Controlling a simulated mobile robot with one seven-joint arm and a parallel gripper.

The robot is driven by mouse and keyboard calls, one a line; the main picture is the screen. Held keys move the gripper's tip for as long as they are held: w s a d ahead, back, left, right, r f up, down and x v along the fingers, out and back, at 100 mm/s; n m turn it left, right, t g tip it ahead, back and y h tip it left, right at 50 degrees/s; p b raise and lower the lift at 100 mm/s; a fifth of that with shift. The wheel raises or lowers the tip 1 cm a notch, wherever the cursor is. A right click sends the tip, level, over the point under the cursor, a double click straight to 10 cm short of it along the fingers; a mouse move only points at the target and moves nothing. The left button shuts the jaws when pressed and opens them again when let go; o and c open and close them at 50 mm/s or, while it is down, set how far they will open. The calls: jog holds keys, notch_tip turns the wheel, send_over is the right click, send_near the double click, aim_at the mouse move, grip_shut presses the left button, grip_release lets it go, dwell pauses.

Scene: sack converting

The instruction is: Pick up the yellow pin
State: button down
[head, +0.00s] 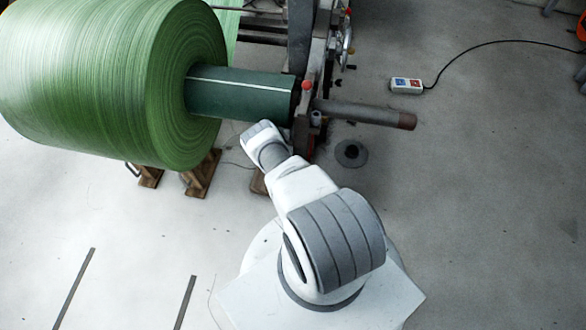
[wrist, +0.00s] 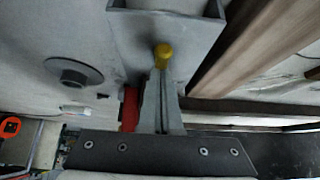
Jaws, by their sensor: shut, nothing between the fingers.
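The yellow pin (wrist: 163,54) shows in the wrist view as a small rounded yellow head against a grey metal bracket (wrist: 185,22). My gripper (wrist: 161,82) rises from the dark bolted bar at the bottom of the wrist view. Its two narrow grey fingers are together, with nothing seen held between them. The fingertips appear just below the yellow head in the picture; whether they touch it I cannot tell. The pin's lower part is hidden. In the head view, my arm reaches to beneath the green roll's core, and neither the pin nor the fingers can be made out.
A large green roll (head: 110,80) on a dark green core (head: 240,93) fills the upper left. A machine frame with a protruding shaft (head: 365,113) stands right of my wrist. A round floor disc (head: 351,153) and a corded control box (head: 406,86) lie on otherwise clear right-hand floor.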

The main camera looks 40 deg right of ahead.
jog(key=shift+s+f, duration=0.15)
jog(key=shift+f, duration=0.15)
dwell(0.4)
